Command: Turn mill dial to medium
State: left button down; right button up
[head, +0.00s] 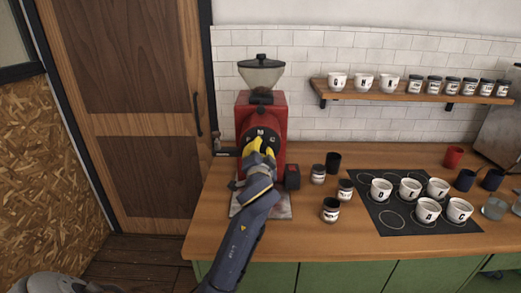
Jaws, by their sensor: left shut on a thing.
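The red mill (277,103) stands on the left part of the wooden counter, with a clear hopper (262,74) on top. A round black dial (272,133) with pale letter marks is on its front. My left gripper (259,146), with yellow fingers, is at the dial and shut on it. The gripper and wrist cover the lower part of the dial, so its pointer and present setting cannot be read. My right gripper is not in view.
Lettered white cups (381,189) sit on a dark mat (393,219). A wall shelf (420,92) holds more cups and jars. The counter's front left (212,220) is clear.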

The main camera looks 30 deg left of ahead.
pick_arm(q)
jog(key=shift+a+f+m, duration=0.1)
jog(key=shift+f+m, duration=0.15)
jog(key=shift+m, duration=0.75)
jog(key=c, duration=1.2)
grip_release()
jog(key=shift+a, duration=0.1)
jog(key=shift+o, duration=1.4)
jog(key=shift+r, duration=0.15)
jog(key=v, duration=1.2)
jog(key=shift+s, duration=0.1)
